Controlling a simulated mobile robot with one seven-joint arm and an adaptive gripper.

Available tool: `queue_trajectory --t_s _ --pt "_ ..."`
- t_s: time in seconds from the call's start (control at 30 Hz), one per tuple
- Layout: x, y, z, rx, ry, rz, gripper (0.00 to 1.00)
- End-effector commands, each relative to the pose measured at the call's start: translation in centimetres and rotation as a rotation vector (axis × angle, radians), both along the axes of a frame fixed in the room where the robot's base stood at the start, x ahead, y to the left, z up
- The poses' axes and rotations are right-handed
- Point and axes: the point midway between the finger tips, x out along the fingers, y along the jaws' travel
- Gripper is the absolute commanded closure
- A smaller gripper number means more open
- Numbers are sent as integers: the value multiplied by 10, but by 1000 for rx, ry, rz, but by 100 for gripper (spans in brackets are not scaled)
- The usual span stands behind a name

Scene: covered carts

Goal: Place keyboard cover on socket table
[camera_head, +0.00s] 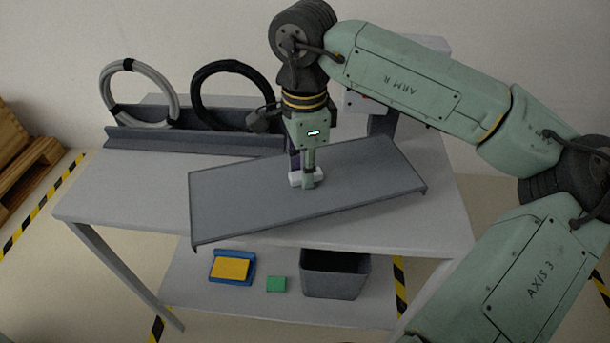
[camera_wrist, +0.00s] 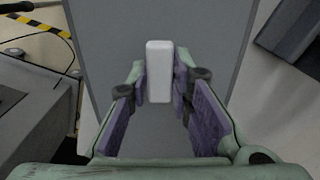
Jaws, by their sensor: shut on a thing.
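The keyboard cover (camera_head: 245,195) is a wide, flat dark grey panel with a small white handle (camera_head: 296,179) at its middle. My gripper (camera_head: 309,178) points down and is shut on this handle. In the wrist view the handle (camera_wrist: 158,72) sits between my fingertips, with the grey panel (camera_wrist: 108,40) behind it. The panel is over the light grey table (camera_head: 120,190), turned a little, its front left corner reaching past the table's front edge. I cannot tell whether it touches the tabletop.
A grey rack (camera_head: 190,140) at the back left holds a light cable ring (camera_head: 107,88) and a black one (camera_head: 198,92). The lower shelf has a blue tray (camera_head: 217,277) with a yellow block, a green block (camera_head: 276,284) and a dark bin (camera_head: 335,278). The left tabletop is clear.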

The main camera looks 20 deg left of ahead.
Motion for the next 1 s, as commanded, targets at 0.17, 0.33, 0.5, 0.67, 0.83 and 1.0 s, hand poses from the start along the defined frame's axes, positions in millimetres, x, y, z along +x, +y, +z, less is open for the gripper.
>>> queue_trajectory --t_s 0.17,0.33,0.5,0.67,0.83,1.0 --pt "-1 0 -18 0 4 2 100" --pt "-1 0 -34 1 1 1 100" --pt "0 0 -34 1 0 1 100" --pt "0 0 -37 1 1 1 79" --pt "-1 0 -36 1 1 1 68" --pt "-1 0 -36 1 1 1 60"
